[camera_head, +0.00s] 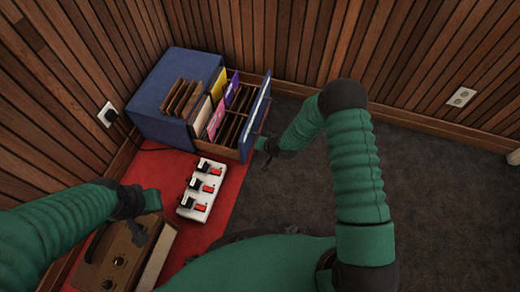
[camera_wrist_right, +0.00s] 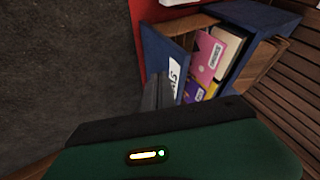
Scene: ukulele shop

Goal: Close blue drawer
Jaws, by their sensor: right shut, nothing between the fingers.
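The blue drawer (camera_head: 257,112) stands pulled out from the right side of the blue cabinet (camera_head: 170,88), with colourful sleeves and wooden dividers inside. Its front panel shows in the right wrist view (camera_wrist_right: 163,50), with a white label. My right gripper (camera_head: 263,145) is shut and empty, at the outer side of the drawer front near its lower near corner. In the right wrist view its fingers (camera_wrist_right: 157,93) are close to the panel; I cannot tell whether they touch. My left gripper (camera_head: 137,234) is over the brown amplifier, away from the drawer; its jaw state is unclear.
A white pedal board (camera_head: 202,190) with red and black pedals lies on the red mat (camera_head: 170,168) before the cabinet. The brown amplifier (camera_head: 115,262) is at lower left. Wood-panelled walls stand behind and left. Grey carpet (camera_head: 300,200) is clear to the right.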

